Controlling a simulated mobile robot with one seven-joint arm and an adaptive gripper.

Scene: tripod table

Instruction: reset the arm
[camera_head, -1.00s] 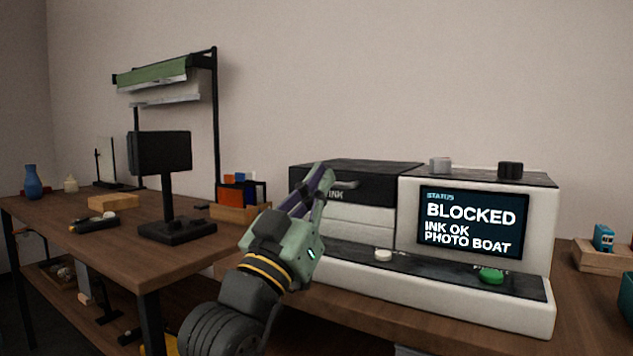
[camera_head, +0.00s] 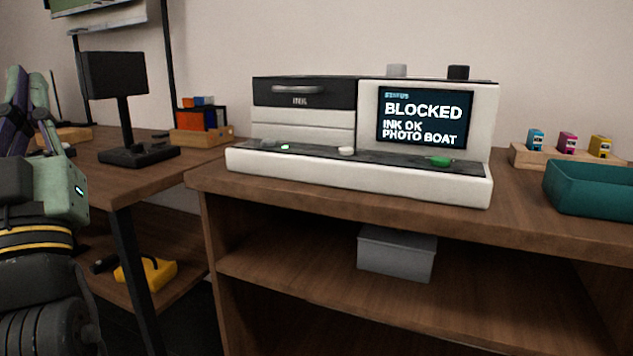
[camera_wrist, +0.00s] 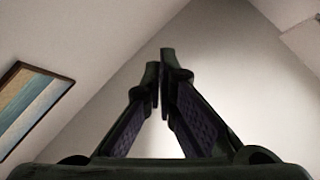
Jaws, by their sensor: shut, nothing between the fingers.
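My gripper (camera_head: 28,85) is at the left edge of the head view, raised in front of the left table and pointing up. In the wrist view my gripper (camera_wrist: 160,80) has its two fingers together at the tips, with nothing between them.
A black monitor on a stand (camera_head: 115,80) is just right of my gripper. A wooden organizer (camera_head: 205,137) stands behind it. A teal tray (camera_head: 590,190) and several ink bottles in a wooden holder (camera_head: 522,156) are at right. A grey box (camera_head: 397,253) sits on the shelf below.

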